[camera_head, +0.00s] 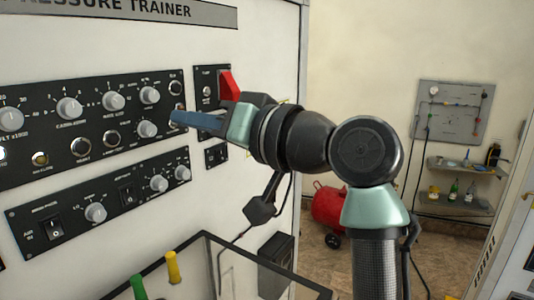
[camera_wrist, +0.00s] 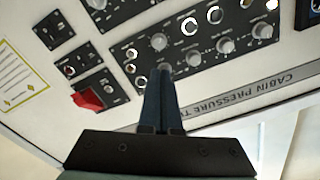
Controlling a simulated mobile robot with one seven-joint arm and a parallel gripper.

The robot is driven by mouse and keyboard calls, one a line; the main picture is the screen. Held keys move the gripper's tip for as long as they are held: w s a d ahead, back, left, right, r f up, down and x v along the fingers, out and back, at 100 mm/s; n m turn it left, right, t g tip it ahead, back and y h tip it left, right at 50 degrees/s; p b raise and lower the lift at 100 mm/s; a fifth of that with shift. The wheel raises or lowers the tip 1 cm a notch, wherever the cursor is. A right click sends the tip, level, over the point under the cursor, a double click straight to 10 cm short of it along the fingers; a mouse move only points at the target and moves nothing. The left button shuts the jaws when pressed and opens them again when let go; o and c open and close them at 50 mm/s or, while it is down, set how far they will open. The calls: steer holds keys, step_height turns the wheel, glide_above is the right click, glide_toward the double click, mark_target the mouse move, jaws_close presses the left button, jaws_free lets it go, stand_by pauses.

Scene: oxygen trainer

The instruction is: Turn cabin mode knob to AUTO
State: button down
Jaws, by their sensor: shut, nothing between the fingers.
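My gripper (camera_head: 173,117) is shut and empty, with its blue fingers pointing left at the right end of the upper black panel (camera_head: 87,161). The labels are too small to tell which knob is the cabin mode knob. A grey knob (camera_head: 147,128) is just left of the fingertips, and another grey knob (camera_head: 149,95) is above and left. In the upside-down wrist view, the shut fingers (camera_wrist: 160,72) end close to a grey knob (camera_wrist: 158,41), with another knob (camera_wrist: 193,57) to its right. I cannot tell whether the fingertips touch the panel.
A red guarded switch (camera_head: 228,85) is on a small panel above my gripper. More grey knobs (camera_head: 69,107) fill the upper panel. A lower panel (camera_head: 127,220) has rocker switches and knobs. A dark-framed tray (camera_head: 210,240) with green and yellow handles is below.

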mark_target(143, 111)
steer(key=shift+w+a+r+n+b, duration=0.1)
steer(key=shift+w+a+n+b, duration=0.3)
steer(key=shift+a+n, duration=0.55)
steer(key=shift+w+a+r+n+b, duration=0.1)
steer(key=shift+w+a+n+b, duration=0.3)
steer(key=shift+a+n, duration=0.6)
steer(key=shift+w+a+n+b, duration=0.2)
steer(key=shift+w+a+n, duration=0.35)
steer(key=shift+a+n, duration=0.4)
steer(key=shift+w+d+r+p, duration=0.15)
steer(key=shift+d+r+p, duration=0.2)
steer(key=shift+r, duration=0.2)
